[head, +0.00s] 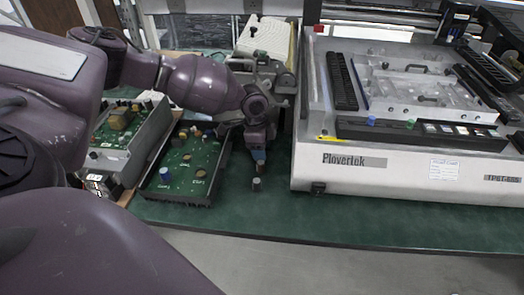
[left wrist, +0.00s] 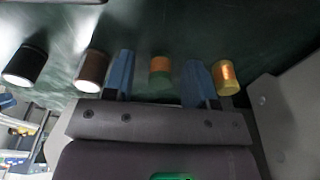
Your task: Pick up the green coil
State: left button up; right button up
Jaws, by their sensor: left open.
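My left gripper (head: 260,163) points down over the green table, just right of the circuit-board tray. In the left wrist view, its two blue fingers (left wrist: 160,62) are open. A coil with an orange part and a green part (left wrist: 160,74) shows in the gap between them, the only coil there with green on it. I cannot tell whether the fingers touch it. In the head view the gripper hides most of this spot; a small grey coil (head: 256,184) stands just below the fingertips. My right gripper is not in view.
The wrist view shows a yellow-orange coil (left wrist: 227,76) right of the fingers, and a brown coil (left wrist: 93,70) and a dark coil (left wrist: 26,64) left. A black tray (head: 207,190) with a circuit board lies left; a large white machine (head: 400,172) stands right. The table front is clear.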

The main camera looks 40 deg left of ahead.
pick_arm(q)
jog(key=shift+c, duration=0.3)
grip_shut()
jog(key=shift+r, duration=0.1)
